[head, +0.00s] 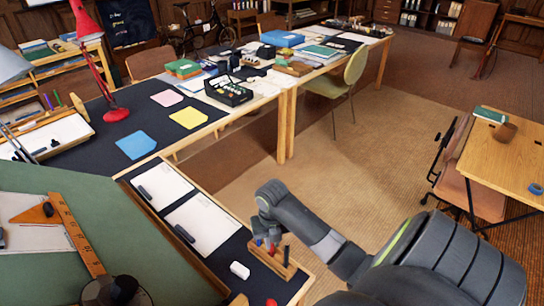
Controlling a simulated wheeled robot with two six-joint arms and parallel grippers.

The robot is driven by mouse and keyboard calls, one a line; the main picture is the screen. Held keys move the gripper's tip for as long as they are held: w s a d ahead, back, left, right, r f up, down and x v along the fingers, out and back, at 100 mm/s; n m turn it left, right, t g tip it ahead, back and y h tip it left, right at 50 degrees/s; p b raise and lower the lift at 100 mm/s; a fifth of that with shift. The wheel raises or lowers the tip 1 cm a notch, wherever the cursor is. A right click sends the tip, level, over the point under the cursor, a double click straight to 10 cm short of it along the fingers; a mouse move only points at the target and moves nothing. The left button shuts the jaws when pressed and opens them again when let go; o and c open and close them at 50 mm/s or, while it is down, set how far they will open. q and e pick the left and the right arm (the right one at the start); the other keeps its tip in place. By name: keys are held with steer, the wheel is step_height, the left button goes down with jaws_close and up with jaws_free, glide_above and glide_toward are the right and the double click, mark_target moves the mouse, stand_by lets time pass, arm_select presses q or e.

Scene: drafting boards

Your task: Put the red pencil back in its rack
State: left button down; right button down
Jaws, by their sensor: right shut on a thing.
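The rack is a wooden block (276,264) on the dark board at the bottom centre, with upright sticks in it. My right gripper (265,237) comes in from the right and points down over the rack's left end. It is shut on a slim thing with red (258,243) showing at the fingertips, which looks like the red pencil. The fingers hide most of it, and I cannot tell whether its lower end is in the rack. My left gripper is not in view.
A white eraser (240,270) lies left of the rack, and a small red object (271,302) is at the bottom edge. White sheets (202,222) lie behind. A green board (150,255) with a wooden ruler (77,236) is at left. Open floor lies beyond.

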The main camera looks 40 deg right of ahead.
steer(key=shift+f, duration=0.4)
steer(key=c, duration=1.4)
jaws_free()
steer(key=shift+o, duration=0.2)
steer(key=shift+r, duration=0.1)
step_height(320, 180, up, 6)
steer(key=shift+w+d+b, duration=0.1)
steer(key=shift+b, duration=0.3)
step_height(320, 180, up, 11)
steer(key=p, duration=1)
